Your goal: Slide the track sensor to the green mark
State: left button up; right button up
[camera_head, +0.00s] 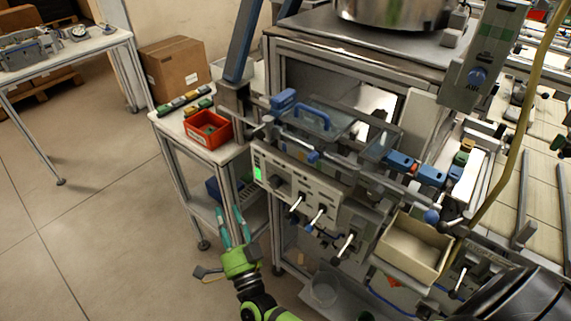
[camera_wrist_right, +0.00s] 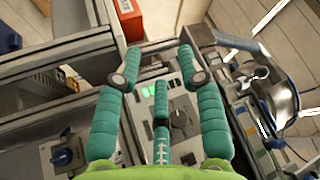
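My right gripper (camera_head: 231,212) is green with teal fingers and is low in front of the machine, left of its control panel (camera_head: 300,188). In the right wrist view its fingers (camera_wrist_right: 159,62) are spread with nothing between the tips. The panel (camera_wrist_right: 174,98) shows beyond them. I cannot tell for sure which part is the track sensor; blue-and-grey pieces (camera_head: 430,175) sit along the machine's front rail. I cannot tell whether these bands are the green mark. My left gripper is not in view.
A red-orange bin (camera_head: 208,129) stands on the side table, left of the machine. White-tipped levers (camera_head: 317,217) stick out below the panel. A beige tray (camera_head: 413,245) hangs at the front right. A yellow hose (camera_head: 522,105) runs down the right. The floor at left is clear.

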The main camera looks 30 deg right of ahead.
aim_at(310, 160)
notch_tip(310, 160, up, 11)
jog(key=d+m+t+h, duration=0.1)
jog(key=d+m+h, duration=0.1)
jog(key=m+h, duration=0.65)
jog(key=s+d+r+m+g+h, duration=0.2)
jog(key=m+g, duration=0.3)
jog(key=m, duration=0.4)
jog(key=s+d+r+m+g+h+b, duration=0.1)
jog(key=s+d+r+m+g+h, duration=0.1)
jog(key=s+m+g, duration=0.3)
jog(key=s+d+r+m+g+h+b, duration=0.1)
jog(key=s+d+r+m+g, duration=0.3)
jog(key=m, duration=0.9)
jog(key=shift+d+r+m+g+h, duration=0.1)
jog(key=shift+d+m+g+h, duration=0.2)
jog(key=shift+g+h, duration=0.6)
jog(key=p+x, duration=0.2)
jog(key=x, duration=0.4)
jog(key=shift+s, duration=0.15)
jog(key=shift+d+p, duration=0.3)
jog(key=shift+w, duration=0.2)
